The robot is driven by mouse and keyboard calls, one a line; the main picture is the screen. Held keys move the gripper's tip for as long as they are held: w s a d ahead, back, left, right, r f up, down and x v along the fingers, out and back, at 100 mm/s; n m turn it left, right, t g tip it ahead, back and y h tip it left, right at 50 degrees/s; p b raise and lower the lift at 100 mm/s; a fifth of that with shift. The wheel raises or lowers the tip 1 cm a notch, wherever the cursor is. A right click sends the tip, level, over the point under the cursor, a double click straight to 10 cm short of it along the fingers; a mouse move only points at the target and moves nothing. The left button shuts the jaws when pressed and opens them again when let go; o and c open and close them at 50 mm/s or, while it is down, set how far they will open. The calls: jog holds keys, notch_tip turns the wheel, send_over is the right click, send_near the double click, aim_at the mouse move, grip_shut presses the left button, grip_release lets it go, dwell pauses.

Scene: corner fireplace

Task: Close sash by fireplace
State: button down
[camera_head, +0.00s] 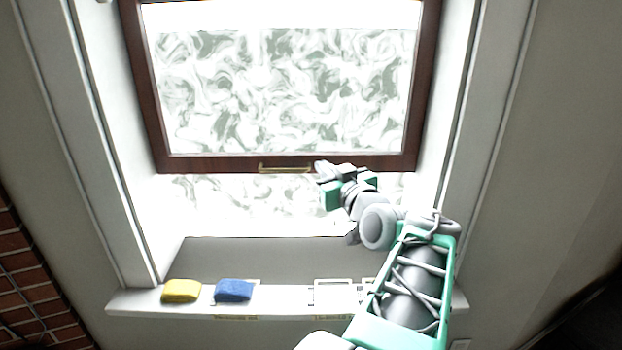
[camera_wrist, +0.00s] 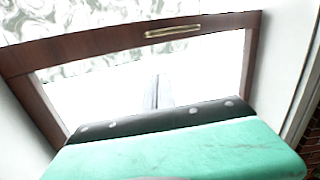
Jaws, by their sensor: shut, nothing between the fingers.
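The sash (camera_head: 220,164) is a dark brown wooden frame around a bright patterned pane. It sits raised in the white window recess, with an open gap between its bottom rail and the sill. A brass handle (camera_head: 284,168) is fixed to the middle of the bottom rail. The rail and handle also show in the wrist view, the handle (camera_wrist: 173,31) at the upper middle. My gripper (camera_head: 321,171) is shut and empty, just right of the handle near the rail's lower edge. Its grey fingers (camera_wrist: 157,92) point toward the gap below the rail; I cannot tell whether they touch the sash.
A white sill (camera_head: 278,298) runs below the window. On it lie a yellow sponge-like block (camera_head: 181,290) and a blue one (camera_head: 233,290). A white outlined square (camera_head: 333,292) marks the sill near my arm. Red brickwork (camera_head: 25,278) stands at the lower left.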

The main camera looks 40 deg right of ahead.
jog(key=w+d+f+p, duration=0.1)
jog(key=w+d+f, duration=0.2)
jog(key=w, duration=0.7)
jog(key=shift+f, duration=0.85)
notch_tip(320, 180, down, 25)
jog(key=b, duration=2.3)
jog(key=shift+a, duration=0.1)
jog(key=shift+r, duration=0.15)
